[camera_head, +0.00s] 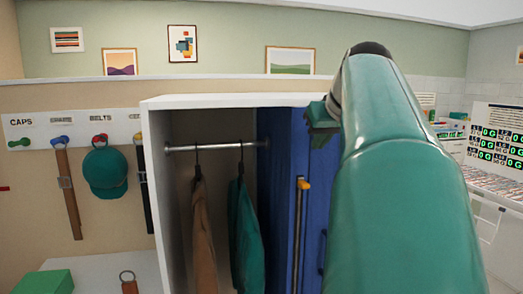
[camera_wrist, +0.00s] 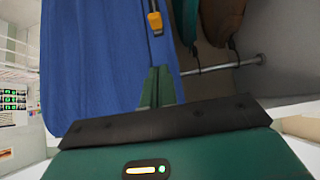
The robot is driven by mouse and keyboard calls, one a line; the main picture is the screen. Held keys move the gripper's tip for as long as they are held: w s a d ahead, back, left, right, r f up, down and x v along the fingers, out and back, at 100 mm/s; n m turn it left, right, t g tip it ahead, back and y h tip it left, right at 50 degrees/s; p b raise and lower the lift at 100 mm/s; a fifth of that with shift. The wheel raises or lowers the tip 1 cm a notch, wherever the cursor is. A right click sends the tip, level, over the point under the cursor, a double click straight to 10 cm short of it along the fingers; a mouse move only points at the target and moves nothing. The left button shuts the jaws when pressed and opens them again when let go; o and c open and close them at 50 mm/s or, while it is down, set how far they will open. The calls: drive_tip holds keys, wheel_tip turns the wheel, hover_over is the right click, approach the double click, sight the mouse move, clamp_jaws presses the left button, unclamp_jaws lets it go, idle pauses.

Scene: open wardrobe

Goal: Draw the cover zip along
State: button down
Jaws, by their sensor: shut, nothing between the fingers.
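The blue cover (camera_head: 278,135) hangs at the right side of the open wardrobe, and it fills the left of the wrist view (camera_wrist: 95,70). Its zip (camera_head: 298,235) is a tan upright strip with an orange-yellow pull (camera_head: 305,184) at its upper end. The pull also shows at the top of the wrist view (camera_wrist: 155,22). My gripper (camera_wrist: 158,72) has its green fingers together with nothing between them. The fingertips are apart from the pull in the wrist picture. In the head view my arm hides most of the gripper and the cover's right part.
The white wardrobe (camera_head: 152,200) has a rail (camera_head: 215,147) with a brown garment (camera_head: 203,235) and a green garment (camera_head: 244,235) on hangers. A peg board (camera_head: 75,128) with belts and a green cap hangs on the left. A counter with screens stands at right.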

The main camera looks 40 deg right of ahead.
hover_over(303, 181)
drive_tip(key=s+a, duration=0.2)
drive_tip(key=s, duration=0.1)
drive_tip(key=f, duration=0.6)
drive_tip(key=shift+w+d, duration=0.15)
drive_tip(key=shift+w, duration=0.05)
wheel_tip(303, 181, down, 3)
drive_tip(key=shift+r, duration=0.2)
drive_tip(key=shift+w+f, duration=0.1)
drive_tip(key=shift+f, duration=0.55)
drive_tip(key=shift+f, duration=0.15)
